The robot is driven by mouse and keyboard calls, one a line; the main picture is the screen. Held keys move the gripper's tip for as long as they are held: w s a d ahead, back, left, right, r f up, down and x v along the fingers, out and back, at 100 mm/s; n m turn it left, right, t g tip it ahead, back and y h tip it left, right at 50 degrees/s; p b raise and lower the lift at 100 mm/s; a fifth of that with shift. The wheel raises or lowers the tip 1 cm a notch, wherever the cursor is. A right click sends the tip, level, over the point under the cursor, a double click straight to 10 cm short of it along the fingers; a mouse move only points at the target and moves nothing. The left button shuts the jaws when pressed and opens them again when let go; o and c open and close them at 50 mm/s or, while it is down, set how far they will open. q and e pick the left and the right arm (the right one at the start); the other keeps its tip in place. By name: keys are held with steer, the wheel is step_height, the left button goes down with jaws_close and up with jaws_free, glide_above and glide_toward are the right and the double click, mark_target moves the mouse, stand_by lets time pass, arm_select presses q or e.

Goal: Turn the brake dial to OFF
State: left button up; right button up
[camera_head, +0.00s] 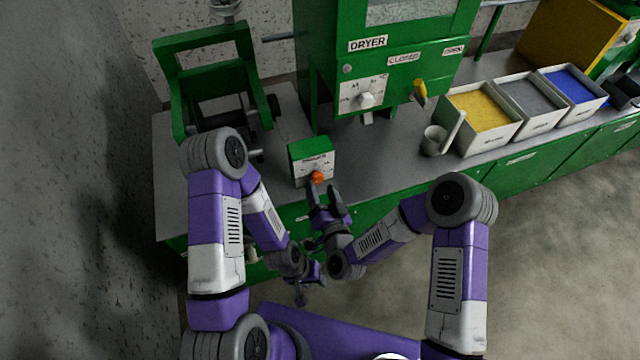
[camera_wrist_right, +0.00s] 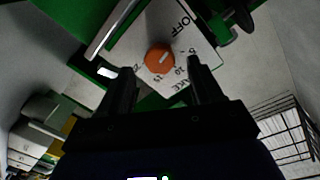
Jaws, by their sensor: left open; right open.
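The brake dial (camera_head: 317,177) is an orange knob on the white front plate of a small green box (camera_head: 311,150) on the bench. In the right wrist view the orange dial (camera_wrist_right: 159,58) appears between my finger tips, with OFF and several numbers printed around it. A pale mark shows on the knob, but I cannot tell exactly where it points. My right gripper (camera_head: 325,190) is open just in front of the dial, and its fingers (camera_wrist_right: 162,70) show no clear contact. My left gripper (camera_head: 300,293) is lower, in front of the bench, open and empty.
The green dryer (camera_head: 385,60) with a white dial and yellow handle stands behind. A green frame device (camera_head: 210,75) is at the left. Trays of yellow (camera_head: 447,124), grey and blue material and a cup (camera_head: 433,141) are at the right. The bench between box and cup is clear.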

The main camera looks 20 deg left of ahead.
steer(key=v, duration=0.5)
stand_by(0.4)
steer(key=s+d+f+g+h+p, duration=0.2)
steer(key=s+d+f+g+h, duration=0.1)
steer(key=d+f+g, duration=0.65)
steer(key=s+d+f+m+g+h, duration=0.1)
steer(key=s+d+f+m+g, duration=0.1)
steer(key=s+d+f+g, duration=0.3)
steer(key=s+d+f, duration=0.2)
steer(key=s+d, duration=0.2)
steer(key=s, duration=0.2)
steer(key=shift+d+h+p, duration=0.3)
steer(key=shift+d+p, duration=0.05)
steer(key=shift+d, duration=0.05)
